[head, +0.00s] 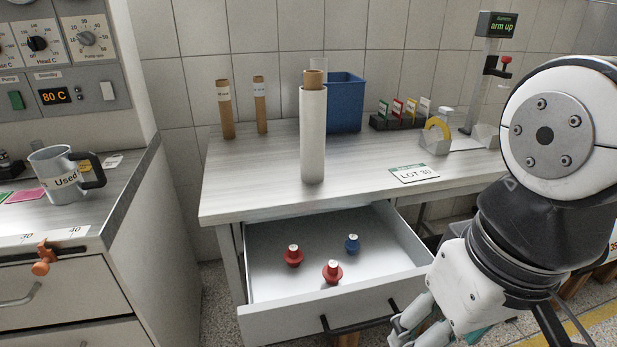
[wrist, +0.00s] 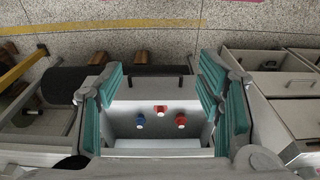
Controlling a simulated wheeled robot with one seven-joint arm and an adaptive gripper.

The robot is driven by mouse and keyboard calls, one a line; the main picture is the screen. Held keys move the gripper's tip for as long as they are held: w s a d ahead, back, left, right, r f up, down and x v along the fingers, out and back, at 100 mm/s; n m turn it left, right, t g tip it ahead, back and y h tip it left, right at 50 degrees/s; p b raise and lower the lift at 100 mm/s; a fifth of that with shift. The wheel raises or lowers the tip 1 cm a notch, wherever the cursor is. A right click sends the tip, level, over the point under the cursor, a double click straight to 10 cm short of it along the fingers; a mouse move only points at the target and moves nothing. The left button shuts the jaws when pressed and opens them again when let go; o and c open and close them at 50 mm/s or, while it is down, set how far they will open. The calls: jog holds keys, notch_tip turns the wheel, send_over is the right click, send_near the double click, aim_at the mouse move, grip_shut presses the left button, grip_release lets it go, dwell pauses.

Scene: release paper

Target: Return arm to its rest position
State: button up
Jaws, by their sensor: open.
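My gripper (wrist: 160,110) is open and empty in the wrist view, its teal-padded fingers spread to either side of the picture. In the head view my arm comes in at the right, with part of the gripper (head: 415,322) low beside the front right corner of the open drawer (head: 275,322). The fingertips are partly cut off there. The drawer holds two red knobbed pieces (head: 332,272) and one blue one (head: 352,244), all standing apart from each other. The same drawer (wrist: 190,104) shows between my fingers in the wrist view.
A white roll (head: 313,140) stands upright on the bench (head: 255,185), with brown tubes (head: 226,110) and a blue bin (head: 345,102) behind. A LOT 30 card (head: 413,173) lies at right. A grey "Used" jug (head: 62,175) stands on the left counter. The drawer juts into the floor space.

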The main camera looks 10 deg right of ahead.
notch_tip(320, 180, up, 16)
jog(key=t+p, duration=0.2)
jog(key=p, duration=1.2)
jog(key=shift+f+t, duration=0.25)
jog(key=shift+t, duration=0.15)
jog(key=shift+d, duration=0.1)
